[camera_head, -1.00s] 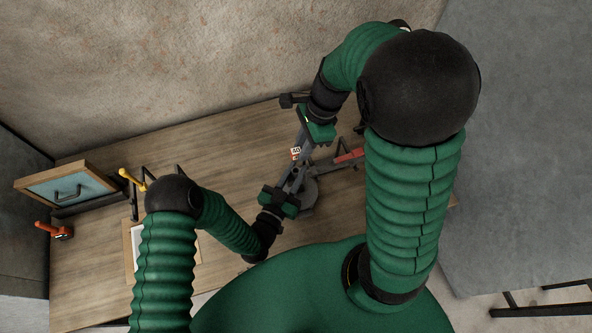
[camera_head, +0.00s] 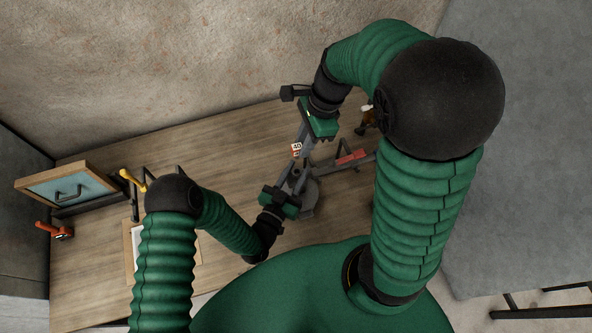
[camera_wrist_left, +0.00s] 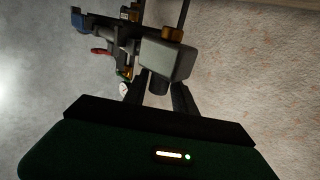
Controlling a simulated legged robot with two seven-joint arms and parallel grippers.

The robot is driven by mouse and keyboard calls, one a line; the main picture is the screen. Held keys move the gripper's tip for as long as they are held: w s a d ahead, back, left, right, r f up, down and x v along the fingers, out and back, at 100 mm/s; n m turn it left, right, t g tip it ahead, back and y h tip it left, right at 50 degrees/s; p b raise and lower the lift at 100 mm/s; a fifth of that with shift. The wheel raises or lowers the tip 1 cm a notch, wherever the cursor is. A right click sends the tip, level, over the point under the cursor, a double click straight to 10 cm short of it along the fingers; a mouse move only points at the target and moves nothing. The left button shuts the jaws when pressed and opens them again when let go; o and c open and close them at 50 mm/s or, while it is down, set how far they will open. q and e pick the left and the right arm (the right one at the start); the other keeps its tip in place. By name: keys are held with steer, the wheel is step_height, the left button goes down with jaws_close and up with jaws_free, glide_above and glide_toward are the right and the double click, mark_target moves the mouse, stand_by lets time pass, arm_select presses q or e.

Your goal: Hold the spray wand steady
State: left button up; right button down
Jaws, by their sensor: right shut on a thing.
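A grey, long-bodied tool, which I take for the spray wand (camera_head: 300,181), stands over the wooden table in the head view. A small white label (camera_head: 296,147) shows on its far part. My right gripper (camera_head: 305,138) comes from the far side and is shut on its far end; the grip itself is mostly hidden. My left gripper (camera_head: 290,193) is at its near end. In the left wrist view, my left gripper's dark fingers (camera_wrist_left: 160,92) stand apart by a grey block (camera_wrist_left: 167,59) and a dark round stub. Whether they press on it is unclear.
A red-handled part (camera_head: 351,157) lies right of the wand. A framed blue panel with a handle (camera_head: 68,190), a yellow-handled thing (camera_head: 130,178) and an orange tool (camera_head: 62,232) are at the left. The wooden table (camera_head: 220,150) is clear between them and the wand.

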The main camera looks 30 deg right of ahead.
arm_select(q)
steer(key=shift+r, duration=0.6)
steer(key=o, duration=0.6)
steer(key=o, duration=0.5)
steer(key=shift+s+a, duration=0.1)
